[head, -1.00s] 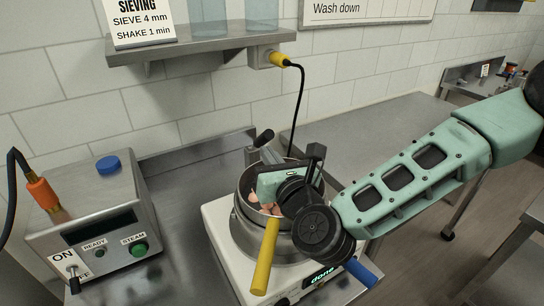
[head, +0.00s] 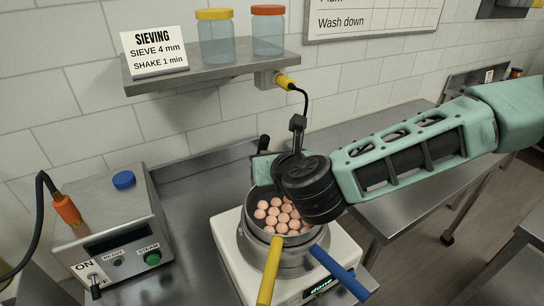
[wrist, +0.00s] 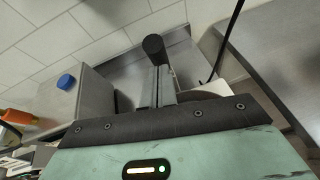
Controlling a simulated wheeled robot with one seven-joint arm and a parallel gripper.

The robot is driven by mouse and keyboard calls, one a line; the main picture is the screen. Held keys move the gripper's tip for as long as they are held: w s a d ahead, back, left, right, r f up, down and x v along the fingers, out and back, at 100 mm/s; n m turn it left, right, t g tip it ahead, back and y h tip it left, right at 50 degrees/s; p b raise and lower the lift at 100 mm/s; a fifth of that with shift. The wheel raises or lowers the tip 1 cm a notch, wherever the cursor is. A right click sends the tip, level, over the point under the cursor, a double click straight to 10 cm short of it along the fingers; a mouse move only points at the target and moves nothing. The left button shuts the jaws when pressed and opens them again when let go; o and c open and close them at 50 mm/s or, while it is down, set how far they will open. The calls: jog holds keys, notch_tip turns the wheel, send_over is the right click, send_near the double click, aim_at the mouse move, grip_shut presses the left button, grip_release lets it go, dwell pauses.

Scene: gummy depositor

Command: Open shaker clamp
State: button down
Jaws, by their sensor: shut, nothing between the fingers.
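The white shaker (head: 233,248) stands on the steel bench with a "done" display on its front. A round metal sieve (head: 247,222) on it holds several pink balls. Behind the sieve, the clamp's black-ended lever (head: 263,143) stands up. My gripper (head: 263,170) is shut and empty at the back of the sieve.
A yellow handle (head: 269,272) and a blue handle (head: 340,273) stick out at the front of the sieve stack. The steam box (head: 110,225) stands at the left. A shelf (head: 200,70) with jars is above. The bench (head: 385,140) at right is clear.

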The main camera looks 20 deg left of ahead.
jog(key=shift+w+a+r+b, duration=0.4)
jog(key=shift+w+a+b, duration=0.15)
jog(key=shift+a+b, duration=0.1)
jog(key=shift+r, duration=0.1)
jog(key=shift+w+r, duration=0.1)
jog(key=shift+r, duration=0.2)
